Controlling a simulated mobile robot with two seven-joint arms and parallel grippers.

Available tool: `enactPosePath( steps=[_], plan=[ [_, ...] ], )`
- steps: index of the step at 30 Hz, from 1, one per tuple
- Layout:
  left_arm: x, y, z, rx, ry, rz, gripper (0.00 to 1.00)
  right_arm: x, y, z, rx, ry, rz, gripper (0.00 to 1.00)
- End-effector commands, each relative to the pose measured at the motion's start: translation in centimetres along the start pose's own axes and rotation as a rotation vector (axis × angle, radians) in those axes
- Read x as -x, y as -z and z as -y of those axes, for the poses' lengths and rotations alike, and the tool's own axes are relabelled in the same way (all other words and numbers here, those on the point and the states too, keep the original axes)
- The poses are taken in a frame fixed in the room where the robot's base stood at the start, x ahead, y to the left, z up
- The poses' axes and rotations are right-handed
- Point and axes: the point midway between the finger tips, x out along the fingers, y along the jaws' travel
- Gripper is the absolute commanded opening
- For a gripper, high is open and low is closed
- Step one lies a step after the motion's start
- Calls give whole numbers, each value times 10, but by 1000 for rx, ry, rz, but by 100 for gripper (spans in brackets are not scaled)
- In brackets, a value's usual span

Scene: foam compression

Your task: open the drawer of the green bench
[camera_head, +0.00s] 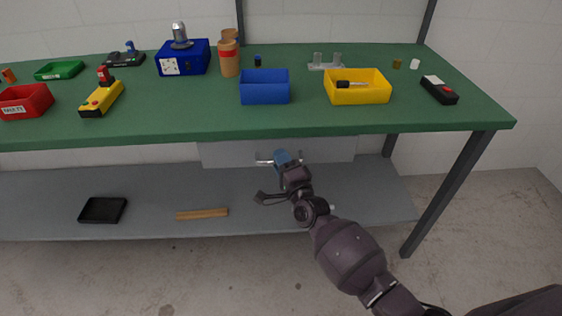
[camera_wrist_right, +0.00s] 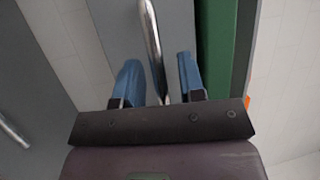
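The green bench (camera_head: 190,118) spans the head view. Its pale grey drawer (camera_head: 335,150) sits under the top, right of the middle, and looks shut. A metal bar handle (camera_head: 264,162) runs across the drawer front. My right gripper (camera_head: 284,158), with blue fingertips, is at this handle and hides its middle. In the right wrist view the handle (camera_wrist_right: 152,35) passes between the two fingers (camera_wrist_right: 158,82), with a gap visible on each side. The right gripper is open around the handle. My left gripper is out of view.
A grey lower shelf (camera_head: 150,205) holds a black tray (camera_head: 103,210) and a wooden bar (camera_head: 202,214). On the benchtop stand a blue bin (camera_head: 265,92), a yellow bin (camera_head: 358,92) and a red bin (camera_head: 26,101). A bench leg (camera_head: 448,195) stands at right.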

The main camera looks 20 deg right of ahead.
Motion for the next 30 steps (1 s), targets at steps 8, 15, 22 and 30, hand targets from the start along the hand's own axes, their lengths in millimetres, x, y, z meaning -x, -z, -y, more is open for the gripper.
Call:
enactPosePath(
  steps=[8, 15, 22, 30],
  plan=[
    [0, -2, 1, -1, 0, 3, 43, 0, 0, 0, 0, 0, 0, 21],
    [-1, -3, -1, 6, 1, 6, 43, 0, 0, 0, 0, 0, 0, 0],
    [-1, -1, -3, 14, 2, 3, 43, 1, 0, 0, 0, 0, 0, 0],
    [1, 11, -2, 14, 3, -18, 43, 17, -6, 6, -2, 2, -2, 0]
  ],
)
